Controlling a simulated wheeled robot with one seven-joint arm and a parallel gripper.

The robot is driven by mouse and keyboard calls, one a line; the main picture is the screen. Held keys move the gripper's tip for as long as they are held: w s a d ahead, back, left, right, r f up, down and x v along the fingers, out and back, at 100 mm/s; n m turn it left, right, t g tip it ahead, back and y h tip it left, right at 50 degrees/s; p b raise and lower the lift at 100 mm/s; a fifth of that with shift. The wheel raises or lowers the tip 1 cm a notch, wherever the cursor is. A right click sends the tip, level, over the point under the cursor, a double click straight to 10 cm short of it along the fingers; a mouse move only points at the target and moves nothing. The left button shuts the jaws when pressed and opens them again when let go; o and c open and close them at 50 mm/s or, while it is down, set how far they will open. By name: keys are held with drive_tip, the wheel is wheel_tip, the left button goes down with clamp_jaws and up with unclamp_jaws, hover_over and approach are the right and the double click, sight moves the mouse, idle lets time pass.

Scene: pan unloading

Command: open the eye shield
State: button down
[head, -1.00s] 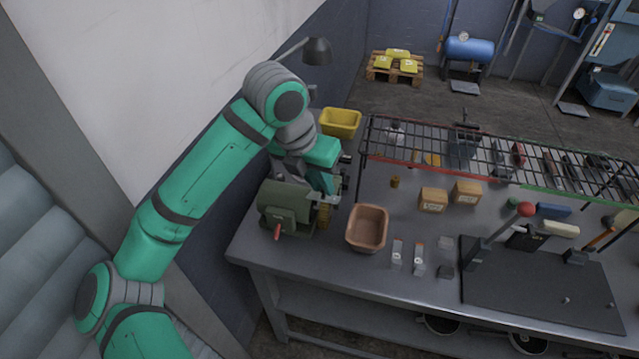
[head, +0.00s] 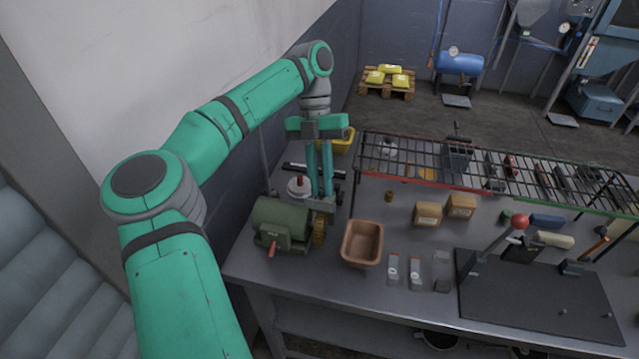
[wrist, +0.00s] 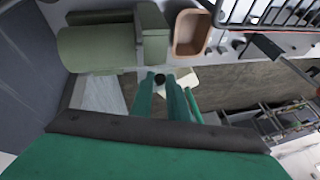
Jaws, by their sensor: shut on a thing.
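The bench grinder (head: 282,222) is a green machine at the left end of the bench, with a brown-yellow wheel (head: 319,232) on its right side. My gripper (head: 320,194) points down from above, with its fingertips at the grinder's upper right. In the wrist view my gripper (wrist: 160,79) is closed on a small dark round piece beside a pale flat plate, which looks like the eye shield (wrist: 186,78). The fingers hide part of it, and its exact tilt cannot be told. The grinder body (wrist: 97,48) lies to the left in that view.
A brown bin (head: 362,243) stands just right of the grinder. A yellow bin (head: 342,141) is behind my gripper. A wire rack (head: 440,172) runs along the back of the bench. Two small cardboard boxes (head: 428,213) and a red-knobbed lever press (head: 519,222) are farther right.

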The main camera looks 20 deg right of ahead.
drive_tip(key=shift+w+d, duration=0.1)
drive_tip(key=shift+w, duration=0.15)
idle(0.5)
drive_tip(key=c, duration=1.7)
unclamp_jaws()
drive_tip(key=shift+f, duration=0.1)
